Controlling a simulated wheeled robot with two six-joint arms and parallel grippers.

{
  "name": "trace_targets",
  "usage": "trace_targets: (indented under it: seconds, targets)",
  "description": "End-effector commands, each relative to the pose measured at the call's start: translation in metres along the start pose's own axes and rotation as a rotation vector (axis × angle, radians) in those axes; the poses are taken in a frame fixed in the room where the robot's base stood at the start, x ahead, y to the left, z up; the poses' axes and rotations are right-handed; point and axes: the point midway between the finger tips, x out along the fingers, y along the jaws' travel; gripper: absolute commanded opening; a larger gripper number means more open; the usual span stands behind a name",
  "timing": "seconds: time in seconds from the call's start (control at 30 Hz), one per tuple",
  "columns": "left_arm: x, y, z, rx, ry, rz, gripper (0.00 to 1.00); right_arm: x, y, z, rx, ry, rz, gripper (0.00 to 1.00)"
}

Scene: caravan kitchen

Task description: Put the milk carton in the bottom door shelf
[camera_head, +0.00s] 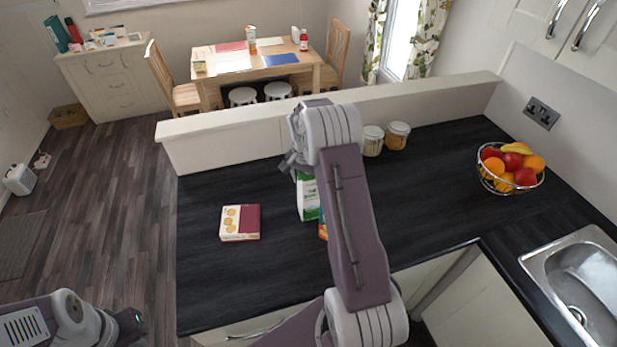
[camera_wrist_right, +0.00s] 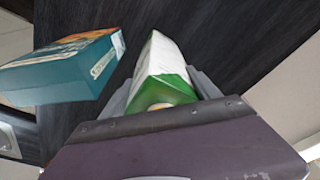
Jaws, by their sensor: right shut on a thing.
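The milk carton (camera_head: 307,199), white and green, stands on the dark worktop, partly hidden behind my right arm. In the right wrist view the carton (camera_wrist_right: 163,75) sits between the two grey fingers of my right gripper (camera_wrist_right: 165,90), which is shut on it. In the head view the right gripper (camera_head: 294,163) is at the carton's top, mostly hidden by the wrist. My left gripper (camera_head: 130,325) is at the lower left, away from the worktop; its fingers cannot be made out. No door shelf is in view.
A teal box (camera_wrist_right: 70,68) is close beside the carton. A cream and maroon box (camera_head: 240,222) lies left of it on the worktop. Two jars (camera_head: 385,138), a fruit bowl (camera_head: 510,168) and a sink (camera_head: 580,285) are to the right. A low ledge (camera_head: 330,105) runs behind.

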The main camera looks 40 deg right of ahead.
Motion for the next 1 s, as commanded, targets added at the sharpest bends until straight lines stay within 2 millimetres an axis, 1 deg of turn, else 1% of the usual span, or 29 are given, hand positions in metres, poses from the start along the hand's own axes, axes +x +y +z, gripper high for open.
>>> trace_targets:
  seconds: [0.17,0.2,0.27,0.53,0.6,0.67,0.77,0.9,1.0]
  targets:
    - [0.002,0.000,0.000,0.000,0.000,0.000,0.00,0.001,-0.001,-0.001,0.000,0.003,-0.003,0.00]
    - [0.002,0.000,0.000,0.000,0.000,0.000,0.00,0.002,0.000,0.000,0.000,0.000,0.000,0.76]
    - [0.002,0.000,0.000,0.000,0.000,0.000,0.00,0.002,0.000,0.000,0.000,0.000,0.000,0.93]
    - [0.001,0.000,0.000,0.000,0.000,0.000,0.00,0.002,0.000,0.000,0.000,0.000,0.000,0.93]
    - [-0.002,0.000,0.000,0.000,0.000,0.000,0.00,-0.003,0.000,-0.001,0.000,0.001,0.000,0.93]
    - [0.003,0.000,0.000,0.000,0.000,0.000,0.00,-0.007,-0.001,-0.001,0.000,0.003,-0.002,0.93]
    - [0.008,0.000,0.001,0.000,0.000,0.000,0.00,-0.029,-0.001,-0.001,-0.001,0.006,-0.005,0.93]
    - [0.013,0.000,0.002,0.000,0.000,0.000,0.00,-0.067,-0.001,-0.001,0.000,0.005,-0.004,0.93]
    - [0.015,0.000,0.002,0.000,0.000,0.000,0.00,-0.090,-0.001,-0.001,0.001,0.004,-0.004,0.93]
